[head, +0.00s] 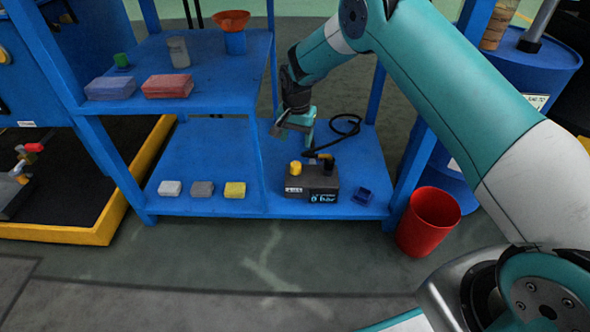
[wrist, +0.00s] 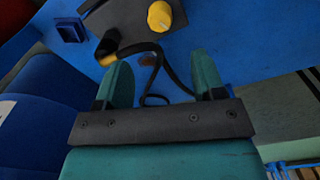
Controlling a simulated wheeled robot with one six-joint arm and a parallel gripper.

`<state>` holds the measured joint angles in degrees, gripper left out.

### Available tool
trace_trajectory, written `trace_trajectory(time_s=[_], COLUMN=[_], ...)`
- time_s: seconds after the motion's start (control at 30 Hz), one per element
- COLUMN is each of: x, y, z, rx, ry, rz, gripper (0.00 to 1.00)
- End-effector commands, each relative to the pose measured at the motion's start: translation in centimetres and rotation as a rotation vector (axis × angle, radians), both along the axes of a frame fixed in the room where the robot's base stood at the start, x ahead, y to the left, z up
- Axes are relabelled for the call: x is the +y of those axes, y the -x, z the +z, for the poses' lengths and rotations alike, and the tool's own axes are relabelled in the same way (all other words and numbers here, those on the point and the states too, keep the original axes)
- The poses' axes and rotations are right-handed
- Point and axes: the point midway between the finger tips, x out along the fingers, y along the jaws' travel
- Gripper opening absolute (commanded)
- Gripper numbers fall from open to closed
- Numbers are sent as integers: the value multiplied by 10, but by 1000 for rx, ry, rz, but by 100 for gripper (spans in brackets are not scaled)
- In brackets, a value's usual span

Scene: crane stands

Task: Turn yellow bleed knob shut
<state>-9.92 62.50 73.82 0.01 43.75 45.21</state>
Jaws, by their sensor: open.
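The yellow bleed knob (head: 295,168) stands up on top of a dark box-shaped unit (head: 312,184) on the lower blue shelf. The unit has a small lit display on its front and a black knob (head: 328,165) at its right. In the wrist view the yellow knob (wrist: 159,16) is near the top edge, beyond my fingertips. My gripper (head: 297,128) is above the shelf behind the unit, open and empty, touching neither knob. Its two green fingers also show in the wrist view (wrist: 160,80), spread apart. Which way the knob is turned is too small to tell.
A black cable (head: 346,132) loops up behind the unit, near my fingers. A small blue tray (head: 364,195) lies right of the unit. White, grey and yellow blocks (head: 235,190) lie left. An upper shelf (head: 215,88) and blue posts bound the space. A red bin (head: 429,221) stands right.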

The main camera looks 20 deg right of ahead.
Motion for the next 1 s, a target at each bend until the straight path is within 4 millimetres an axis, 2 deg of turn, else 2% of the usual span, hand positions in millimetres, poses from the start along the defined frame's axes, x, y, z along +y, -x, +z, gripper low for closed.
trace_trajectory(time_s=[0.03,0.1,0.4,0.6,0.93,0.97,1.0], x=[0,0,2,3,3,3,3], y=[0,0,0,0,0,0,0], z=[-21,-36,-95,-111,-112,-112,-112], rx=[1,0,-1,-1,-1,-1,-1], ry=[0,0,0,0,0,0,0], rz=[0,0,3,4,5,5,5], gripper=[63,63,63,63,63,58,49])
